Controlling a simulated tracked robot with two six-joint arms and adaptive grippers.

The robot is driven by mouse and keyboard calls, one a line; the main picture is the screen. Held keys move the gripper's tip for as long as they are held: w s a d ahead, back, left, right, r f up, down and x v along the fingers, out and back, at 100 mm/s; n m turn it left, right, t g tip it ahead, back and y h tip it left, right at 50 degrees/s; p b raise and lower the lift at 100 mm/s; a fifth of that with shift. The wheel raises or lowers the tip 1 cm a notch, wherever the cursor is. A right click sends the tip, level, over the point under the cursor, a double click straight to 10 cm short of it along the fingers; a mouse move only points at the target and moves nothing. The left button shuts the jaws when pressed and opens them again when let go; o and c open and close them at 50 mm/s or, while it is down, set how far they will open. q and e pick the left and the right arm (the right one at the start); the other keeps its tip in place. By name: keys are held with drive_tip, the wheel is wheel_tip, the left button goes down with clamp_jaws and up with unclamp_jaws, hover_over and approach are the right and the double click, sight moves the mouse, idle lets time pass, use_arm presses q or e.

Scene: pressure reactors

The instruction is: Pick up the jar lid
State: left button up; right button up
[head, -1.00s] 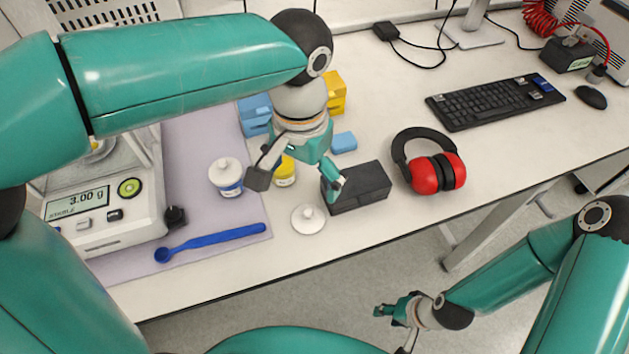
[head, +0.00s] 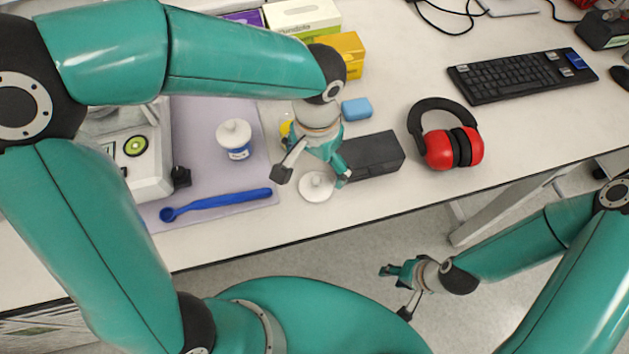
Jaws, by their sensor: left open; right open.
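The jar lid (head: 318,193), a white disc with a knob, lies on the table near its front edge. My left gripper (head: 312,177) is open above it, with one finger on each side of the lid in the picture. Whether the fingers touch the lid, I cannot tell. A yellow-labelled jar (head: 285,128) stands behind, mostly hidden by my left gripper. My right gripper (head: 395,291) is open and empty, low in front of the table, away from the lid.
A black case (head: 372,155) lies close to the lid's right. A white jar with its lid on (head: 234,140) and a blue spoon (head: 218,203) are to the left, by a scale (head: 140,158). Red ear muffs (head: 452,147) and a keyboard (head: 515,76) lie right.

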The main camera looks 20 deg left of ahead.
sight(316, 180)
use_arm(q)
drive_tip(key=shift+s+f, duration=0.1)
drive_tip(key=shift+f, duration=2.7)
drive_tip(key=shift+s, duration=0.1)
drive_tip(key=c, duration=1.2)
